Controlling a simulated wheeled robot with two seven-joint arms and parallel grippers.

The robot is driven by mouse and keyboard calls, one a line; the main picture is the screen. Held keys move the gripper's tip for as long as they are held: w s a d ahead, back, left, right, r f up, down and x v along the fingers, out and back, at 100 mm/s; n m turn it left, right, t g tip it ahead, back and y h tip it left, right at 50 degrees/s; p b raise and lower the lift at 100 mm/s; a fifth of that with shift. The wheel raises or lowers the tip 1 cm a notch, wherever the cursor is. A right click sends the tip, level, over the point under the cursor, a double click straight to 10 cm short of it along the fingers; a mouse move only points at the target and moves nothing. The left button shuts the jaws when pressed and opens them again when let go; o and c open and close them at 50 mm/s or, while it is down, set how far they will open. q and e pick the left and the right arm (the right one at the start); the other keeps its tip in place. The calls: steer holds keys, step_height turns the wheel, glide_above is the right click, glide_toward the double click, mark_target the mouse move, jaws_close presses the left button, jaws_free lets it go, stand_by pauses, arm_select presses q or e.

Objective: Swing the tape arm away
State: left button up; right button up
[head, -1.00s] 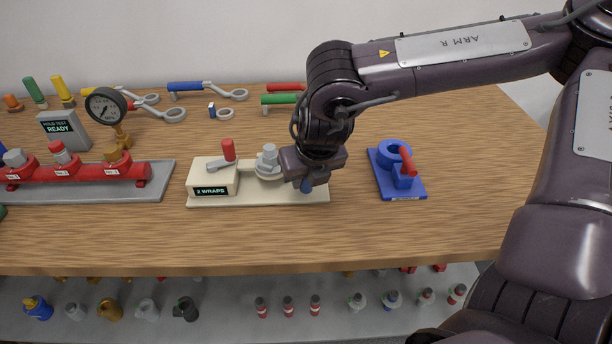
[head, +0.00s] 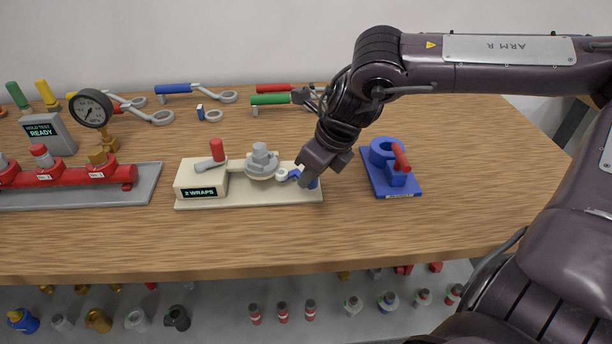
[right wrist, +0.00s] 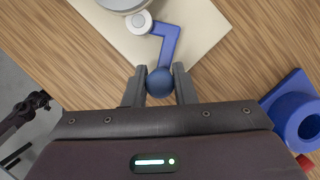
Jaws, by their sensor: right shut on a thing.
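The tape arm is a bent blue bar (right wrist: 168,42) with a round blue knob (right wrist: 159,82) at one end and a small white tape roll (right wrist: 138,22) at the other. It sits on the cream fixture (head: 245,196), which has a "2 WRAPS" display. The white roll is close beside the grey fitting (head: 262,160) at the fixture's middle; I cannot tell if they touch. My right gripper (right wrist: 159,84) is shut on the blue knob, one finger on each side. In the head view its wrist covers the knob partly. My left gripper is not in view.
A blue holder with a red handle (head: 402,158) stands right of the fixture. A red manifold on a grey base (head: 146,186) and a gauge (head: 92,108) stand left. Several wrenches lie along the back. Bare wood lies in front of the fixture.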

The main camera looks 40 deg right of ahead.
steer(key=shift+d+n+y, duration=0.3)
steer(key=shift+d+n, duration=0.05)
steer(key=shift+n, duration=0.35)
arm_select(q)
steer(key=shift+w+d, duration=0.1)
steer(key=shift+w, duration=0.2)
arm_select(e)
steer(key=shift+w+d+n+g, duration=0.1)
steer(key=shift+d+n+g, duration=0.2)
steer(key=shift+n, duration=0.3)
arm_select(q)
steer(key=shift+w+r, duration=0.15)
arm_select(e)
steer(key=o, duration=1)
